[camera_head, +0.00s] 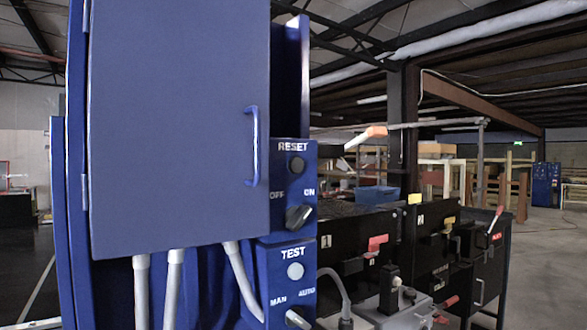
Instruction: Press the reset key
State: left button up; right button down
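The reset key (297,164) is a small dark round button under the white word RESET on a blue control box (313,180). It faces the camera and nothing covers it. A black rotary knob (298,216) marked OFF and ON sits below it on the same box. Neither of my grippers shows in the head view.
A large blue cabinet door (170,120) with a blue handle (254,145) stands left of the key. Below is a TEST box with a pale button (295,270) and a MAN/AUTO knob (297,318). Black cabinets (355,238) with red handles stand right.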

aim_at(295, 165)
jog(key=j+z, duration=0.15)
jog(key=j, duration=0.25)
jog(key=k+j+z, duration=0.2)
jog(key=j, duration=0.25)
jog(key=j+z, duration=0.15)
jog(key=j, duration=0.25)
jog(key=k+j+z, duration=0.2)
jog(key=j, duration=0.2)
jog(key=j+z, duration=0.15)
jog(key=j, duration=0.25)
